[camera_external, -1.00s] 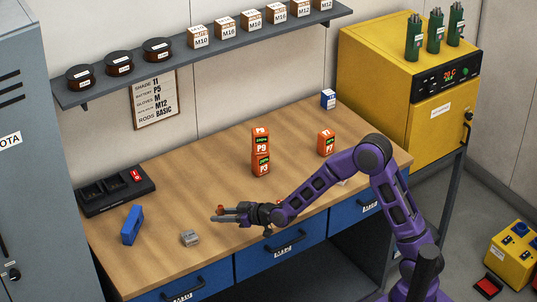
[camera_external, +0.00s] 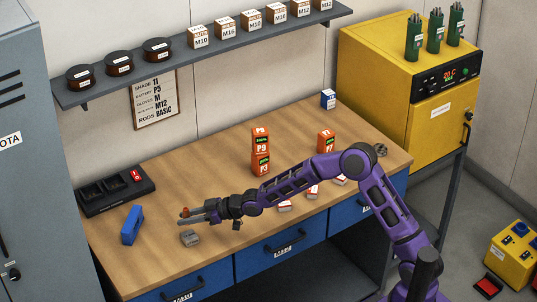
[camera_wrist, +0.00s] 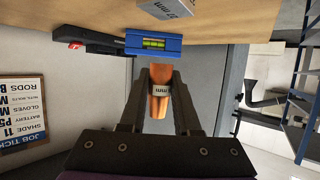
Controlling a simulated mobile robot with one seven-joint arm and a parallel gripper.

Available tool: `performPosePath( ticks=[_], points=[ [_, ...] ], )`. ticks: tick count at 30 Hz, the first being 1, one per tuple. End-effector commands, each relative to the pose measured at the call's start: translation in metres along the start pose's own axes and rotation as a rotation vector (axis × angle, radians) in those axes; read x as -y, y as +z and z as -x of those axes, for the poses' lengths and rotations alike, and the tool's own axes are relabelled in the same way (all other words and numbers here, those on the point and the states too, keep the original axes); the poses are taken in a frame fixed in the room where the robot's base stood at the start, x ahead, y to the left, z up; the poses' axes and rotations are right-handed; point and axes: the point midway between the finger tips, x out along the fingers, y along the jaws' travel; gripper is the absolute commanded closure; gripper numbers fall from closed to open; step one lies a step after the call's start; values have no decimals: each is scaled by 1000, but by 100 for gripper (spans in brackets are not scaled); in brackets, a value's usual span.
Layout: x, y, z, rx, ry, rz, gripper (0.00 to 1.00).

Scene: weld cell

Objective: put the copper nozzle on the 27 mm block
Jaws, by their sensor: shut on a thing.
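The copper nozzle (camera_wrist: 160,76) is held between the two fingers of my gripper (camera_wrist: 159,103) in the wrist view. In the external view the nozzle (camera_external: 184,212) shows as a small copper piece at the tips of my gripper (camera_external: 190,215). The 27 mm block (camera_external: 190,238) is a small grey block on the bench, just below the gripper tips in the picture. It also shows at the top edge of the wrist view (camera_wrist: 168,8), partly cut off, with "mm" readable on its label. The nozzle is apart from the block, in the air.
A blue spirit level (camera_external: 131,225) stands on the bench (camera_external: 210,180) left of the block. A black charger (camera_external: 115,190) sits at the back left. Orange battery packs (camera_external: 261,150) are stacked mid-bench. Small labelled pieces (camera_external: 285,206) lie near the front edge, under my arm.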

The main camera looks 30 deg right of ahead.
Motion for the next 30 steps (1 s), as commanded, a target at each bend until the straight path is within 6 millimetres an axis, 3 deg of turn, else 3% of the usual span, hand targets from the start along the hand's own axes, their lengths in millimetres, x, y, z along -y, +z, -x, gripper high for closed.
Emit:
performPosePath(
  ticks=[13, 25, 26, 30],
  points=[
    [1, 47, -20, 0, 0, -1, 100],
    [0, 53, -22, -2, 1, 0, 100],
    [0, 51, -21, -2, 1, 0, 66],
    [0, 51, -21, -2, 1, 0, 41]
  ],
)
